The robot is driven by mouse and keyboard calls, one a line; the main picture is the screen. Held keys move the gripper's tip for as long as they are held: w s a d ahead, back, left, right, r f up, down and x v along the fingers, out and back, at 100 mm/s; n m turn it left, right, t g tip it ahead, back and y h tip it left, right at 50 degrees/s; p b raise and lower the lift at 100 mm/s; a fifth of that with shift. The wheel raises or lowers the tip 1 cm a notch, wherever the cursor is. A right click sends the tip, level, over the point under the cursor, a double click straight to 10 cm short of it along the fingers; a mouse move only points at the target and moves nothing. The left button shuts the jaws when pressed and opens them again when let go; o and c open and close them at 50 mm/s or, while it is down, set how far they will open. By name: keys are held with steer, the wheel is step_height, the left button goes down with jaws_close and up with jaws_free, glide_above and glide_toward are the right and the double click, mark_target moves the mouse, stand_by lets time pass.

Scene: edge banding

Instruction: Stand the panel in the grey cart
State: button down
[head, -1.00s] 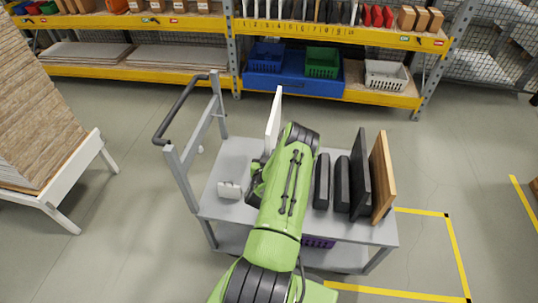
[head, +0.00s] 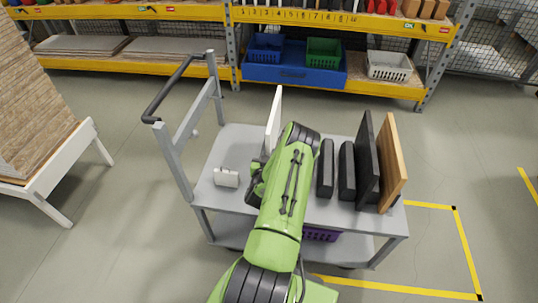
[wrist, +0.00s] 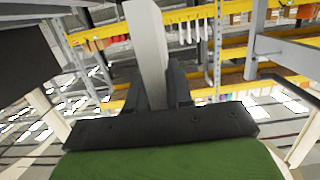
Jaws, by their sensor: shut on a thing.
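The white panel (head: 274,118) stands on edge, upright, above the left-middle of the grey cart's top (head: 240,145). My gripper (wrist: 152,88) is shut on the panel, which rises between its two fingers in the wrist view (wrist: 148,40). In the head view my green arm hides most of the gripper and the panel's lower part. I cannot tell whether the panel's bottom edge touches the cart.
Right of my arm, dark upright slabs (head: 347,170) and a wooden board (head: 392,165) stand on the cart. A small white block (head: 227,178) lies left of my gripper. The cart's handle (head: 180,88) rises at left. A purple basket (head: 320,234) is below.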

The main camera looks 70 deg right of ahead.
steer(key=shift+f+b, duration=4.7)
steer(key=shift+f, duration=0.7)
